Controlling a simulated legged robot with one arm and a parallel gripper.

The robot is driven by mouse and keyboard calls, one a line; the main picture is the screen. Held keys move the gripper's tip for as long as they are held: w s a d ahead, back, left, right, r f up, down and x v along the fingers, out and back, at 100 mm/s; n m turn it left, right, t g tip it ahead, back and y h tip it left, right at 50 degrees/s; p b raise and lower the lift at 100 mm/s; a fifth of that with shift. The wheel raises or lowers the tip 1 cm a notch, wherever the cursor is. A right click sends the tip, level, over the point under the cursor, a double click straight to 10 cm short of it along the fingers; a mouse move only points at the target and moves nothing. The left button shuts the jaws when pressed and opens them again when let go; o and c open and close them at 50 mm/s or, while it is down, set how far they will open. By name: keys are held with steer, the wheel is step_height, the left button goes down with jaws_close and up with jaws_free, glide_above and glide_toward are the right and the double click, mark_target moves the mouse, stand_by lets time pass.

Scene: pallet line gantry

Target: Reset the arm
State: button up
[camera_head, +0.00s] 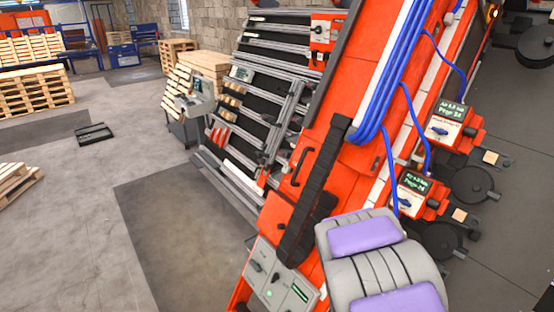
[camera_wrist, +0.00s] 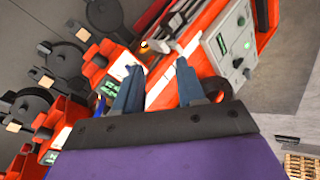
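My arm (camera_head: 375,262) shows in the head view as a grey, ribbed link with purple panels at the bottom right, in front of the orange machine. My gripper is not visible in the head view. In the wrist view, my gripper (camera_wrist: 157,66) has two blue-grey fingers standing apart. It is open, with nothing seen between the fingers. The orange machine (camera_wrist: 167,91) shows behind the fingers. A light grey control panel (camera_wrist: 232,45) with a green screen is to their right in the wrist view; I cannot tell the distance to it.
The long orange machine (camera_head: 345,160) fills the right middle of the head view, with blue hoses (camera_head: 395,62) along it. Orange display units (camera_head: 455,127) stand right of it. A slatted conveyor (camera_head: 262,85) is behind. Pallets (camera_head: 35,90) stand at left. The grey floor (camera_head: 115,165) at left is mostly clear.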

steer(key=s+a+r+m+g+y+b, duration=0.1)
steer(key=s+a+r+g+b, duration=0.1)
steer(key=s, duration=0.8)
steer(key=s+a+r+m+g+y+b, duration=0.1)
steer(key=s+a+r+g+b, duration=0.1)
steer(key=s+b, duration=0.4)
steer(key=s+a+r+m+g+y+b, duration=0.1)
steer(key=s+a+r+g+b, duration=0.2)
steer(key=s, duration=1.1)
steer(key=shift+s+a+r+b, duration=0.4)
steer(key=shift+a+r, duration=0.3)
steer(key=shift+a, duration=0.2)
